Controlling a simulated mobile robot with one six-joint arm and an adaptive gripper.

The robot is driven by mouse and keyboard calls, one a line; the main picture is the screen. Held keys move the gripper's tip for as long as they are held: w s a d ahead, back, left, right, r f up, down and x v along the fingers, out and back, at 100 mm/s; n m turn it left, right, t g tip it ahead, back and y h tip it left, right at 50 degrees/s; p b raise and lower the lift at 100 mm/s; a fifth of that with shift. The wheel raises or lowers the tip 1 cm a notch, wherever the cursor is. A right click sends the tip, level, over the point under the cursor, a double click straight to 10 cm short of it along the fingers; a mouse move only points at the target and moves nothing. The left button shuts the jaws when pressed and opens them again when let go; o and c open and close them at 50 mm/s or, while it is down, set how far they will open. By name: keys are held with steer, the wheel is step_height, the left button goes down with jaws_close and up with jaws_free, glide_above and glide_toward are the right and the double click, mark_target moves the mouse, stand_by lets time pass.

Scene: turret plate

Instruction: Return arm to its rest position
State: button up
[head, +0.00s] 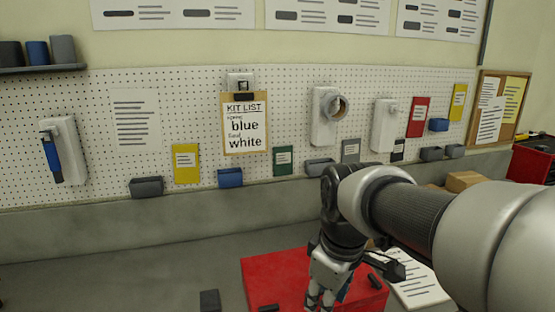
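My arm reaches in from the right in the head view and bends down at the wrist. My gripper (320,301) points down in front of a red block-like surface (262,278) at the bottom centre. Its fingertips are at the bottom edge of the picture, so I cannot tell whether they are open or shut. A small blue patch shows beside the fingers, partly hidden, and I cannot tell what it belongs to.
A pegboard (85,110) carries a clipboard (244,135) reading "KIT LIST", "blue" and "white", plus bins and holders. Dark handles lie on the red surface. A small dark block (210,300) stands left of it. A paper sheet (418,289) lies right. The grey bench at left is mostly clear.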

steer(key=s+d+f+m+t+b, duration=0.1)
steer(key=s+f+m, duration=0.3)
steer(key=s, duration=0.4)
steer(key=s+d+f+m+t+b, duration=0.1)
steer(key=s+d+f+m+b, duration=0.2)
steer(key=s+m, duration=0.3)
steer(key=s+d, duration=0.1)
steer(key=s, duration=0.2)
steer(key=shift+s+f, duration=0.25)
steer(key=shift+f, duration=0.15)
steer(key=shift+d+r, duration=0.1)
